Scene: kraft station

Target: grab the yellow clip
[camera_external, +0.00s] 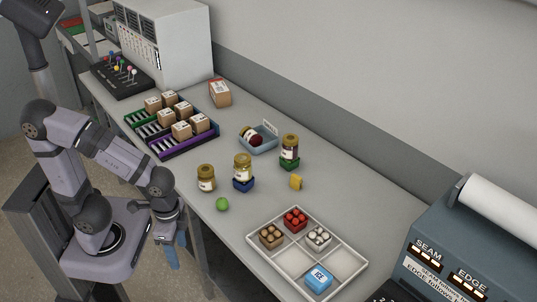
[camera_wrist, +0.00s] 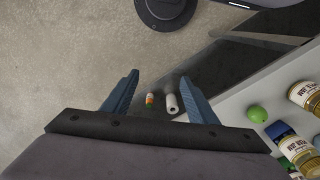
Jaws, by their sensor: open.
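The yellow clip (camera_external: 296,182) is small and lies on the grey table, right of the jars and behind the white divided tray. I cannot make it out in the wrist view. My gripper (camera_external: 175,254) hangs beside the table's front edge, over the floor, well to the left of the clip. In the wrist view my gripper (camera_wrist: 160,98) has its two blue fingers spread wide with nothing between them.
A green ball (camera_external: 222,204) and several jars (camera_external: 243,168) on the table stand between my gripper and the clip. Bare table surrounds the clip. A white roll (camera_wrist: 172,103) lies below, beyond my fingers.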

